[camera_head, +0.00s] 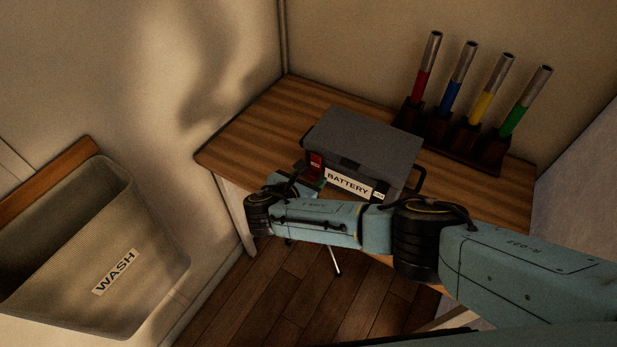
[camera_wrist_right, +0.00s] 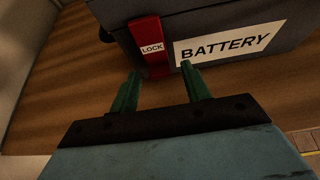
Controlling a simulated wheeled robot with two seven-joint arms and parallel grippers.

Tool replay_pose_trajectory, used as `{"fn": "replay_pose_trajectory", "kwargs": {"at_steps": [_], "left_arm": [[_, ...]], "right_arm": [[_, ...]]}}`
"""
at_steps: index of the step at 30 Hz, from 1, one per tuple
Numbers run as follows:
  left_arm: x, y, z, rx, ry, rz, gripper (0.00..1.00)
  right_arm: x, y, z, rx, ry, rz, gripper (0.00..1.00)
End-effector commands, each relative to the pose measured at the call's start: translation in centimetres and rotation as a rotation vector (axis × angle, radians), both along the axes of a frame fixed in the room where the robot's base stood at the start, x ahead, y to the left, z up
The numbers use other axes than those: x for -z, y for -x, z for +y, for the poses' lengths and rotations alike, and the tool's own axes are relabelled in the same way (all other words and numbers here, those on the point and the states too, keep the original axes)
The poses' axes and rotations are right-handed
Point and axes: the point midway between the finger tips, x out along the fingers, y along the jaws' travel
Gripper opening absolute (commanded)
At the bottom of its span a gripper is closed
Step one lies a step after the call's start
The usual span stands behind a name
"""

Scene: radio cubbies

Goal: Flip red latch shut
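The red latch (camera_wrist_right: 151,48), marked LOCK, is on the front of the grey battery case (camera_head: 362,143), left of its BATTERY label. The latch (camera_head: 315,163) also shows in the head view. My right gripper (camera_wrist_right: 158,82) is open, its two green fingers apart just in front of the latch's lower end, one toward each side. Nothing is between the fingers. Whether they touch the case I cannot tell. My left gripper is not in view.
The case stands on a wooden table (camera_head: 262,123) against the wall. A rack with red, blue, yellow and green tubes (camera_head: 457,145) stands behind it to the right. A bin marked WASH (camera_head: 150,265) hangs at the left. The table's left end is clear.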

Motion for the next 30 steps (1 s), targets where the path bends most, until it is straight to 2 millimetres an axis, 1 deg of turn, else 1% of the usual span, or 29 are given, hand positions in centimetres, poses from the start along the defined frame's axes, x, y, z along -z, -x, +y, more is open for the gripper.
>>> {"fn": "replay_pose_trajectory", "kwargs": {"at_steps": [5, 8, 11, 16, 21, 24, 30], "left_arm": [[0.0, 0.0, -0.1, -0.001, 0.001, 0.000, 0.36], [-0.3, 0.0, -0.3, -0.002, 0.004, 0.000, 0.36], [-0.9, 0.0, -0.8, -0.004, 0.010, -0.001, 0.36], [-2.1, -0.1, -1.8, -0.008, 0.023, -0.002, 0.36], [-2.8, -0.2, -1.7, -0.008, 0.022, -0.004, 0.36], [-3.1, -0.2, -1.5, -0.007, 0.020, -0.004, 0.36], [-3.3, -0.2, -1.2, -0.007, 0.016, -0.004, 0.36]], "right_arm": [[-0.1, 0.0, 0.0, 0.000, -0.001, -0.001, 0.47], [-0.4, 0.5, 0.4, 0.000, -0.001, 0.001, 0.47], [-1.1, 1.5, 1.1, -0.002, -0.002, 0.002, 0.47], [-3.0, 4.3, 3.1, -0.004, -0.004, 0.003, 0.47], [-4.6, 7.0, 5.0, -0.003, -0.005, 0.002, 0.47], [-5.3, 8.3, 5.8, -0.001, -0.003, 0.001, 0.47], [-6.1, 9.6, 6.7, -0.001, -0.001, 0.001, 0.47]]}}
